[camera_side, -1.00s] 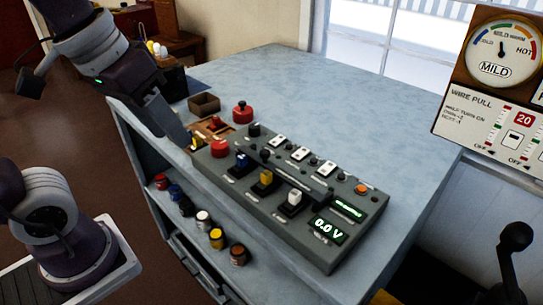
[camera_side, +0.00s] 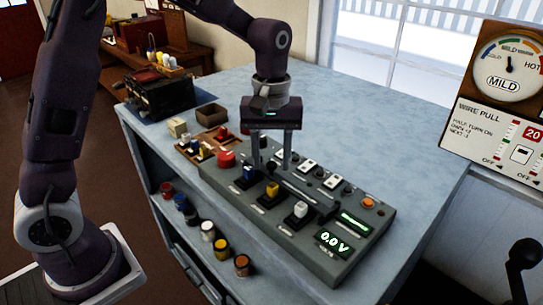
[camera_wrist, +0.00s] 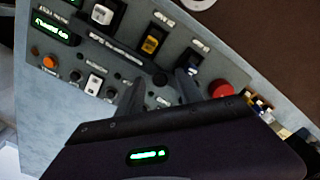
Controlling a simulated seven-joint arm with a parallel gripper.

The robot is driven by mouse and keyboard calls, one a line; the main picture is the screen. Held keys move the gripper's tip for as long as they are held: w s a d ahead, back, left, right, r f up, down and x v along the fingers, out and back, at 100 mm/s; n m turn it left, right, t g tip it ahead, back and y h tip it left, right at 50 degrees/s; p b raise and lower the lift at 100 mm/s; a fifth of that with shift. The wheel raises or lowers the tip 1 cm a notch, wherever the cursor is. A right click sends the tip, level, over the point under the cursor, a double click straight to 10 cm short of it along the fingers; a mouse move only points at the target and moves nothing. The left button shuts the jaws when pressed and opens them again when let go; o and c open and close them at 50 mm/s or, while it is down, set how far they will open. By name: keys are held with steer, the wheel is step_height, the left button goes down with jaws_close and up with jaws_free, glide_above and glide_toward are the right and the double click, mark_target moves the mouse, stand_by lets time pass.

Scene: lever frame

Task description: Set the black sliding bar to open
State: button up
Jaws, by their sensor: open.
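The black sliding bar shows as a dark knob (camera_side: 272,167) at the far-left end of a long slot in the grey control panel (camera_side: 325,255). In the wrist view the knob (camera_wrist: 160,79) is at the slot's right end. My gripper (camera_side: 272,160) points down over the panel with its fingers apart, one on each side of the knob. In the wrist view my gripper (camera_wrist: 161,84) also straddles the knob. I cannot tell whether either finger touches it. Any open or shut label by the slot is too small to read.
Blue (camera_side: 248,173), yellow (camera_side: 271,190) and white (camera_side: 300,210) switches line the panel's near side. White rockers (camera_side: 309,166) line the far side. A red button (camera_side: 227,158) is left of my gripper. The tabletop behind the panel (camera_side: 400,135) is clear.

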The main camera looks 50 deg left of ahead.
jaws_close()
